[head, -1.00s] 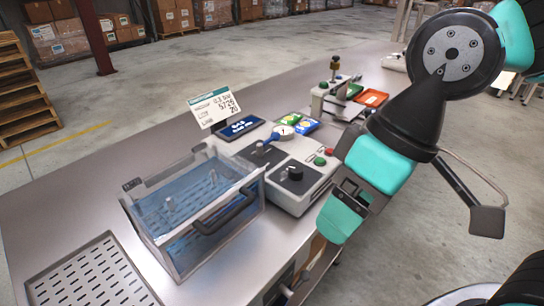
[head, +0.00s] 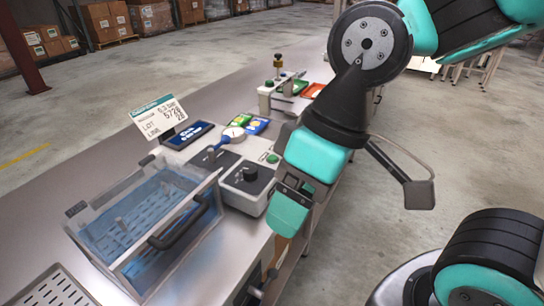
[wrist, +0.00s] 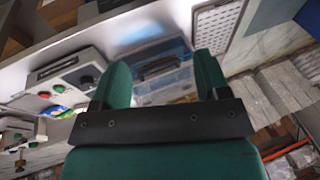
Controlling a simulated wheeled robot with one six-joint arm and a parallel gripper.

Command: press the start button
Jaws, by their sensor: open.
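The green button (head: 272,158) sits on top of a light grey control box (head: 245,203), beyond its black knob (head: 253,173). In the wrist view, the green button (wrist: 60,87) and a red button (wrist: 44,95) show on the box at left, beside the knob (wrist: 86,80). I cannot read any label on the buttons. My gripper (head: 287,212) hangs just right of the box, past the bench's front edge, apart from the buttons. In the wrist view its two teal fingers stand apart, open and empty (wrist: 162,72).
A clear blue-tinted tank (head: 150,225) with a black handle stands left of the box. A display (head: 188,135), a sign (head: 159,117), a round dial (head: 233,132) and a small press (head: 277,85) stand farther back.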

